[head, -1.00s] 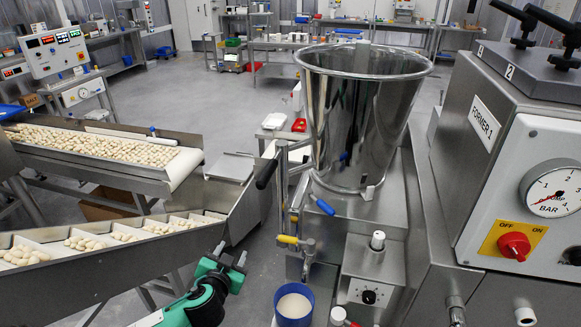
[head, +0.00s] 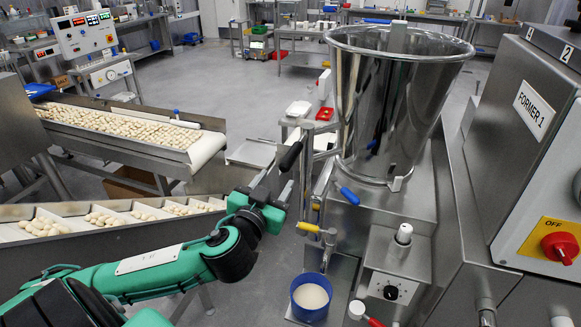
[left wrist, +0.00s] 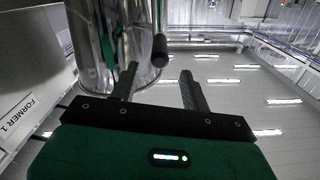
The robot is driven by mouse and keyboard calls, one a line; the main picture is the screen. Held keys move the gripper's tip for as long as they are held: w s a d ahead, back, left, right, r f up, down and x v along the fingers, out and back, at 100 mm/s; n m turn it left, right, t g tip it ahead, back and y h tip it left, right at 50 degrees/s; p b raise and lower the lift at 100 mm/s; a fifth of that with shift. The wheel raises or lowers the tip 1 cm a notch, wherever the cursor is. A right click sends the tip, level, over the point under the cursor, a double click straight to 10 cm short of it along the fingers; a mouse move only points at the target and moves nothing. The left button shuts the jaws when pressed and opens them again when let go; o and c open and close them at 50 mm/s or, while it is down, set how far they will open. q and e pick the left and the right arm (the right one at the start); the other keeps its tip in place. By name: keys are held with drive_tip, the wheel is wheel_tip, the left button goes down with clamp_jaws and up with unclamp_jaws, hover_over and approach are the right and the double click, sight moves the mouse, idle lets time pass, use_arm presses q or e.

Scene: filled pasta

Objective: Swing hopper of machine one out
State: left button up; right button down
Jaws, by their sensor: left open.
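The hopper of machine one, a tall steel cone (head: 390,110), stands upright on the steel machine at the right of the head view. A bar with a black handle grip (head: 291,156) sticks out to its left. My left gripper (head: 276,180) is open and empty, just below and left of the black grip. In the left wrist view the black grip (left wrist: 160,50) hangs just ahead of my open fingers (left wrist: 158,78), roughly between their tips; I see no contact. The hopper wall (left wrist: 110,45) is behind it. My right gripper is not in view.
The grey cabinet labelled FORMER 1 (head: 520,130) stands at the right. A blue cup (head: 311,300) is below the hopper. Blue (head: 349,196) and yellow (head: 307,227) levers stick out nearby. A conveyor with pasta (head: 120,130) is at the left.

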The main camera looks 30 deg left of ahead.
sight(290, 158)
use_arm(q)
drive_tip(key=shift+b+x, duration=0.6)
drive_tip(key=shift+x, duration=0.2)
drive_tip(key=p+x, duration=0.1)
drive_tip(key=x, duration=0.2)
drive_tip(key=p+x, duration=0.2)
drive_tip(key=x, duration=0.2)
drive_tip(key=shift+w+r, duration=0.1)
drive_tip(key=shift+r, duration=0.1)
drive_tip(key=shift+x, duration=0.8)
drive_tip(key=shift+f, duration=0.15)
clamp_jaws()
